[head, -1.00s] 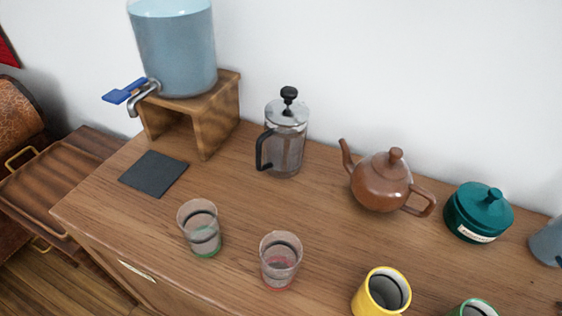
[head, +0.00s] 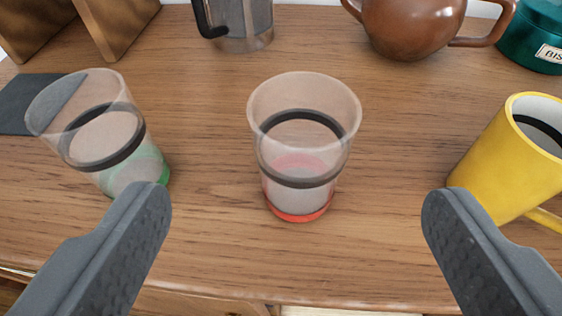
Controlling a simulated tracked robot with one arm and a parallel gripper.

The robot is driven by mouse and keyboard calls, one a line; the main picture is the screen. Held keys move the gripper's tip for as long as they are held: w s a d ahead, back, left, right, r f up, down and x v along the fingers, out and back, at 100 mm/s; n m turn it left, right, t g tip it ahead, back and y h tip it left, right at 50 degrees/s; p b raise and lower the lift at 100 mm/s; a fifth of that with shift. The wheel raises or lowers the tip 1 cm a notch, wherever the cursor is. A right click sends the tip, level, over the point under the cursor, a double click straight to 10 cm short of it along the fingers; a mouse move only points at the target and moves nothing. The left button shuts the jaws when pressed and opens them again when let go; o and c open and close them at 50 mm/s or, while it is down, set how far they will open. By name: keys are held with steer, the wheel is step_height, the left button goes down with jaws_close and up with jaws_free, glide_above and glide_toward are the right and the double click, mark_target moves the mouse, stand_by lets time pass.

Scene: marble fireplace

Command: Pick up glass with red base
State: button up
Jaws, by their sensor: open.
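The glass with the red base (head: 302,150) stands upright on the wooden cabinet top, near the middle of the head view. It is clear, with a dark band around it and a red bottom. My gripper (head: 297,205) is open and empty. Its two grey fingers are wide apart, one at lower left and one at lower right, and the glass stands beyond them, between their lines. A similar glass with a green base (head: 105,140) stands to the left, close beyond the left fingertip.
A yellow mug (head: 510,165) stands on the right, close beyond the right fingertip. Behind are a French press (head: 240,25), a brown teapot (head: 410,25), a teal jar (head: 535,35) and a dark mat (head: 30,105). The cabinet top's (head: 290,265) front edge is near the bottom.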

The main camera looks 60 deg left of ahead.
mark_target(296, 148)
steer(key=b+x, duration=0.1)
steer(key=x, duration=0.6)
steer(key=shift+f, duration=0.1)
steer(key=shift+b+x, duration=0.65)
steer(key=shift+x, duration=1.9)
steer(key=shift+w+d, duration=0.1)
steer(key=shift+w, duration=0.05)
steer(key=c, duration=1.2)
